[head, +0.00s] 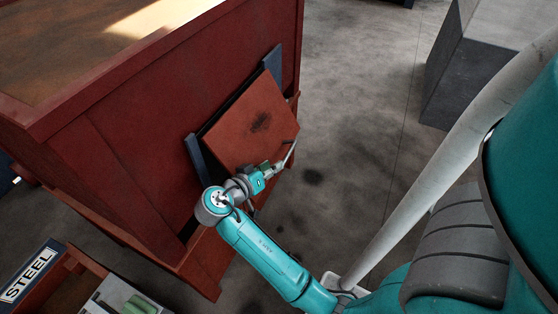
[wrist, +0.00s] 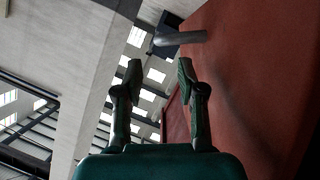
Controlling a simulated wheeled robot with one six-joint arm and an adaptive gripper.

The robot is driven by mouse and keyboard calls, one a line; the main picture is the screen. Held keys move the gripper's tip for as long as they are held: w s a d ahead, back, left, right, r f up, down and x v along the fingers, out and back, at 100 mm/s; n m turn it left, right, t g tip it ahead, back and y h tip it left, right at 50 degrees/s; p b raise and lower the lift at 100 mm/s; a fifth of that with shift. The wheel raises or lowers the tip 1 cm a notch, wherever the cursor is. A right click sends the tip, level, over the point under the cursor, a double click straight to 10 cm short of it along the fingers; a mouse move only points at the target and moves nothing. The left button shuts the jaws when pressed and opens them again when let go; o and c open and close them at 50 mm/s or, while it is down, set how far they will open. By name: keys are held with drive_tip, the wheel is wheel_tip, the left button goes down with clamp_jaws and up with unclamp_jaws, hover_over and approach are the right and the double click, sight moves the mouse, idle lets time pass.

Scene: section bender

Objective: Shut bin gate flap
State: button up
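The bin gate flap (head: 250,122) is a rust-red square panel on the side of a large dark red bin (head: 130,130). It stands tilted out from the bin wall between dark blue rails. A grey bar handle (head: 290,154) sticks out at its lower right edge. My gripper (head: 277,167) is beside that edge, close to the handle. In the wrist view my gripper (wrist: 158,72) has its two fingers apart with nothing between them. The handle (wrist: 180,39) shows just beyond the fingertips, and a red panel surface (wrist: 250,80) fills the right side.
A grey block (head: 485,75) stands on the floor at the upper right. A box with a STEEL sign (head: 30,272) is at the lower left. The concrete floor (head: 350,110) right of the flap is clear.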

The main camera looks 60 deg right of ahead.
drive_tip(key=shift+v, duration=0.95)
